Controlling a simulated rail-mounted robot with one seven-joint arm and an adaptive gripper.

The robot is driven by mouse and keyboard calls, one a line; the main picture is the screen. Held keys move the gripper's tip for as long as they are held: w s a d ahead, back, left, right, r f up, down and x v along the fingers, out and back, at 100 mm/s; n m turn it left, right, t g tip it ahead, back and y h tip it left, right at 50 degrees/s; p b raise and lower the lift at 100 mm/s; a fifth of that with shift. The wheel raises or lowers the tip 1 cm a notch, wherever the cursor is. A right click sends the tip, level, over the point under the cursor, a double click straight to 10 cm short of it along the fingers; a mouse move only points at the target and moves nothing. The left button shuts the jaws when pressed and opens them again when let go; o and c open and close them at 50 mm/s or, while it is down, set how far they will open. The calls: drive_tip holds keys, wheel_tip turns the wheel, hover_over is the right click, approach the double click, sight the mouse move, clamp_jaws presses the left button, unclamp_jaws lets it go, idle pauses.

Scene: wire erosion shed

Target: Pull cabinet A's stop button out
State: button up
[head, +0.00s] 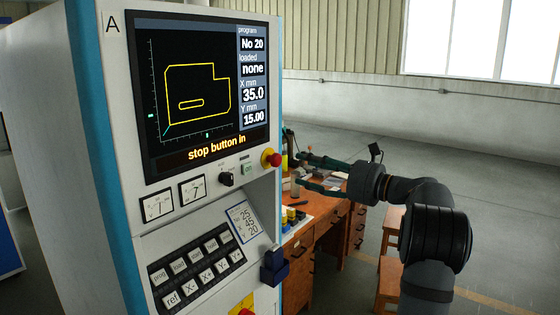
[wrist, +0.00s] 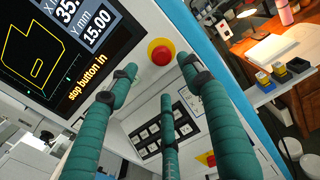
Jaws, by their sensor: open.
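Cabinet A (head: 130,225) is a pale cabinet with blue edges. Its screen (head: 200,95) reads "stop button in". The stop button (head: 271,158) is a red knob on a yellow collar, right of and just below the screen. It also shows in the wrist view, top centre (wrist: 160,52), unobstructed. My gripper (head: 302,172) has teal fingers, spread open and empty, pointing at the cabinet from the right. In the wrist view the fingertips (wrist: 157,76) spread to either side of and below the button, apparently short of it; the exact gap cannot be told.
A dark rotary switch (head: 226,179), a green button (head: 247,168) and a label card (head: 242,221) are close by. A keypad (head: 197,263) and a dark blue holder (head: 274,266) sit lower. A wooden desk (head: 330,232) with small items stands behind. Open floor lies right.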

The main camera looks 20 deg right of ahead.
sight(279, 161)
drive_tip(key=p+x, duration=0.3)
drive_tip(key=x, duration=0.6)
drive_tip(key=shift+w+p, duration=0.35)
drive_tip(key=c, duration=0.4)
clamp_jaws()
